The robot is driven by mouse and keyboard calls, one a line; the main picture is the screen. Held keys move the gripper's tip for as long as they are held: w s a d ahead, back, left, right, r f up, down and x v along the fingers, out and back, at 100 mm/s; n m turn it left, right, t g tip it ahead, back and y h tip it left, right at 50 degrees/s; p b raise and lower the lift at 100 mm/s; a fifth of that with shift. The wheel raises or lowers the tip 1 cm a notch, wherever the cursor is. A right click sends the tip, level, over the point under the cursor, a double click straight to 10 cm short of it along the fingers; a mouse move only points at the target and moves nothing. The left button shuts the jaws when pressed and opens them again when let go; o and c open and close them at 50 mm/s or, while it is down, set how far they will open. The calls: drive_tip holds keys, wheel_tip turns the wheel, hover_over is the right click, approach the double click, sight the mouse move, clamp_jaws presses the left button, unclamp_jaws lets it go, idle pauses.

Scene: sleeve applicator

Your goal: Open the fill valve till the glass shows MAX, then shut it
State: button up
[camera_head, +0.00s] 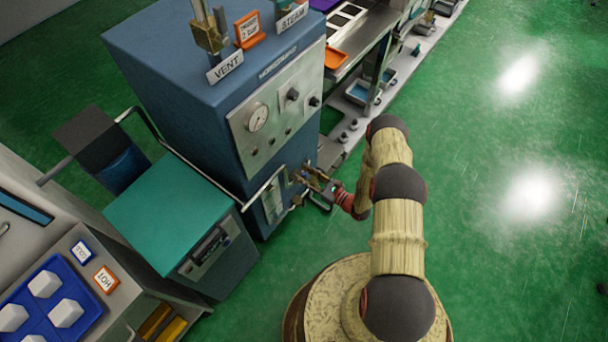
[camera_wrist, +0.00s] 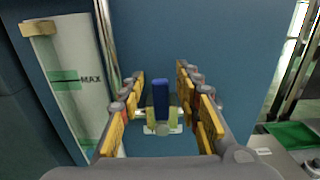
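The fill valve (camera_wrist: 160,118) is in the middle of the wrist view, a small brass-coloured body with a blue lever (camera_wrist: 160,95) pointing up in the picture. My gripper (camera_wrist: 160,102) is open, with its yellow-padded fingers on either side of the lever and a gap on both sides. The glass (camera_wrist: 76,50) stands to the left, pale, with a green band (camera_wrist: 65,80) at the MAX mark and another green patch lower down. I cannot clearly tell the liquid level. In the head view my gripper (camera_head: 314,184) is at the lower front of the blue machine (camera_head: 160,60).
The machine carries a gauge panel (camera_head: 257,117) and VENT (camera_head: 225,67) and STEAM signs on top. A metal rail (camera_head: 265,187) runs beside the teal-topped cabinet (camera_head: 168,215) on the left. The green floor to the right is open.

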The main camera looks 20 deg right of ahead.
drive_tip(key=c, duration=0.3)
clamp_jaws()
idle(0.7)
